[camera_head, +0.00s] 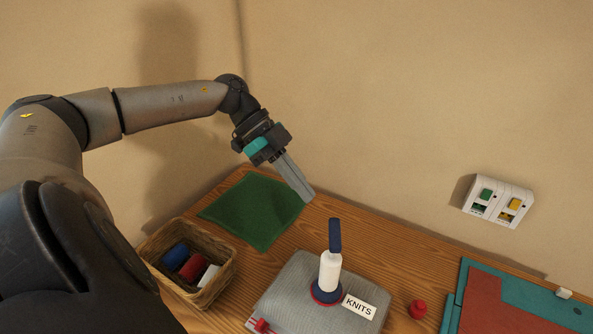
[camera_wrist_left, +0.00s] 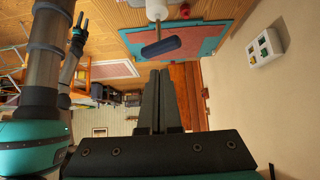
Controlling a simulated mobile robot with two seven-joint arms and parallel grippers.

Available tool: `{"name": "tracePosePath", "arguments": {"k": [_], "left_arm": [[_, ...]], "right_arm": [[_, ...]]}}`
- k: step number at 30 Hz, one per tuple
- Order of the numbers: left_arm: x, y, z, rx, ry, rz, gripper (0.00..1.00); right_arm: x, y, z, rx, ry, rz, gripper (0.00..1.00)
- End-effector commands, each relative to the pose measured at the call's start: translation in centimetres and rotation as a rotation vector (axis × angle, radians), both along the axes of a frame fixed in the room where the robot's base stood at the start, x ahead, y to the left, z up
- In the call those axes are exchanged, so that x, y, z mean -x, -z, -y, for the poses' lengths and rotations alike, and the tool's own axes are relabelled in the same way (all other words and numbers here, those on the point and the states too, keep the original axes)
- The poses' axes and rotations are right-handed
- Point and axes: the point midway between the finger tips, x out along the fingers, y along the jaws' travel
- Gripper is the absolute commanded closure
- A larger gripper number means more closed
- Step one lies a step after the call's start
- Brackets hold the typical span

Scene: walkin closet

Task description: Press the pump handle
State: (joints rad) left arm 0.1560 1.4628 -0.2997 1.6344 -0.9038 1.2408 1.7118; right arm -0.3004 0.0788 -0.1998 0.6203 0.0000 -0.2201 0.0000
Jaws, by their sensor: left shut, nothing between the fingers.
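The pump has a white body (camera_head: 329,272) standing upright on a grey fabric bag (camera_head: 292,300) with a "KNITS" label (camera_head: 359,306). Its dark blue handle (camera_head: 335,236) sticks up above the body. The handle also shows in the left wrist view (camera_wrist_left: 160,47), past my fingertips. My left gripper (camera_head: 307,197) is shut and empty, above and left of the handle, and apart from it. In the left wrist view its dark fingers (camera_wrist_left: 160,74) lie together. My right gripper (camera_wrist_left: 79,24) shows small at the upper left of the left wrist view; its jaw state is unclear.
A wicker basket (camera_head: 226,271) with blue, red and white items stands left of the bag. A green cloth (camera_head: 240,222) lies behind. A red knob-like piece (camera_head: 418,309) and a teal-and-red mat (camera_head: 452,316) are right. A white switch box (camera_head: 498,201) is on the wall.

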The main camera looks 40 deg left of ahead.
Motion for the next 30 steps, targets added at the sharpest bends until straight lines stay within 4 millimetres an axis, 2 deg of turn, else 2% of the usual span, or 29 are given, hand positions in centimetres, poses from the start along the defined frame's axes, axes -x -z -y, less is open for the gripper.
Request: {"name": "tracePosePath", "arguments": {"k": [8, 30], "left_arm": [[0.3, -1.3, -1.2, 0.000, -0.001, 0.001, 1.00], [0.3, -1.3, -1.2, 0.001, -0.001, 0.001, 1.00]], "right_arm": [[0.0, 0.2, 0.0, 0.000, 0.000, 0.000, 0.50], [0.0, 0.2, 0.0, 0.000, 0.000, 0.000, 0.50]]}}
